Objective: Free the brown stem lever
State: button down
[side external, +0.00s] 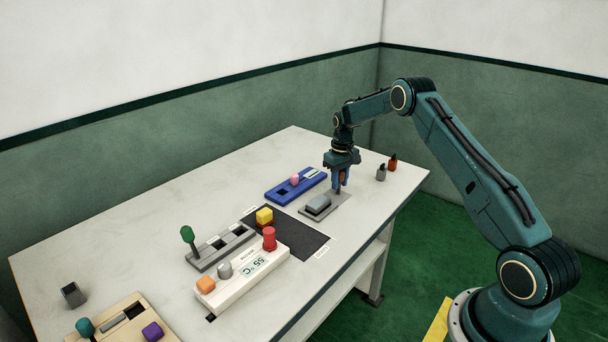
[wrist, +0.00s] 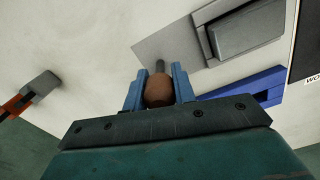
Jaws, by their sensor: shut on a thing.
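The brown stem lever has a rounded brown head (wrist: 158,90) on a dark stem (wrist: 160,66) that meets a grey base plate (wrist: 165,45). My gripper (wrist: 160,74) has its blue fingers shut on the brown head, one on each side. In the side external view my gripper (side external: 340,184) points down at the far edge of the grey plate (side external: 336,207), with a bit of the brown head (side external: 344,175) showing between the fingers. A grey block (side external: 318,204) sits on the plate beside the lever; it also shows in the wrist view (wrist: 248,32). The stem's foot is unclear.
A blue panel (side external: 281,198) with a pink knob lies behind the plate. Small grey (side external: 381,173) and orange (side external: 392,164) pieces stand right of my gripper.

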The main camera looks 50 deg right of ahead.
jog(key=shift+w+g, duration=0.4)
jog(key=shift+g, duration=0.3)
jog(key=c, duration=1.1)
grip_release()
jog(key=shift+c, duration=0.2)
notch_tip(320, 180, up, 8)
jog(key=shift+w+f, duration=0.2)
jog(key=shift+w, duration=0.25)
